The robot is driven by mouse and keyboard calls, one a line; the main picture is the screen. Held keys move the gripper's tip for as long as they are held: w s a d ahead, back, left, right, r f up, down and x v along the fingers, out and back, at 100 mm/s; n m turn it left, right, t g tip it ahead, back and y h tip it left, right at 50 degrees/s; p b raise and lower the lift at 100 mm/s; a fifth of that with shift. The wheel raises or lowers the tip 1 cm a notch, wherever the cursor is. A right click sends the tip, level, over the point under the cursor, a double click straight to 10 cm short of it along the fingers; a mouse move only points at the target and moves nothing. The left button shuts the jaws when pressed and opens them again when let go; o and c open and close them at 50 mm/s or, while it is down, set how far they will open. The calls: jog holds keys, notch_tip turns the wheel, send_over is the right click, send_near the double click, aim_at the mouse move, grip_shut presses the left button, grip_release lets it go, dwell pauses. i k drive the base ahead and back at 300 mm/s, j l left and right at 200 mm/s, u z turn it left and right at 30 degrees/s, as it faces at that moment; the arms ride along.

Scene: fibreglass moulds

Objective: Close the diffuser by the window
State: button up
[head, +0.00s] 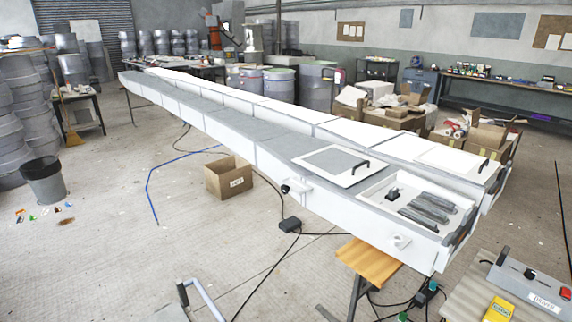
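No diffuser and no clear window can be told in the head view. A long white and grey mould (225,118) runs from the far left to the near right. At its near end is an open box section (375,197) with grey bars (428,208) and a small black part (393,194) inside. A flat white and grey panel with a black handle (331,163) lies just behind this opening. A second white panel with a black handle (452,160) lies on the parallel long mould to the right. My gripper is not in view.
A cardboard box (229,179) and black cables lie on the floor left of the mould. An orange wooden trestle (368,262) stands under its near end. A control box (530,283) is at lower right. The floor at left centre is mostly clear.

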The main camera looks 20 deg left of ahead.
aim_at(342, 166)
jog(key=u, duration=0.35)
jog(key=i+u, duration=0.2)
jog(key=i, duration=0.6)
jog(key=i+j+u, duration=0.1)
jog(key=i+u, duration=0.2)
jog(key=i, duration=0.25)
jog(key=i+u, duration=0.3)
jog(key=i, duration=0.3)
jog(key=i+l+u, duration=0.3)
jog(key=i, duration=0.25)
jog(key=i+j+z, duration=0.15)
jog(key=i, duration=0.3)
jog(key=i+j+z, duration=0.2)
jog(key=i, duration=0.2)
jog(key=i+j+z, duration=0.1)
jog(key=z, duration=0.3)
jog(key=i+j+z, duration=0.15)
jog(key=z, duration=0.2)
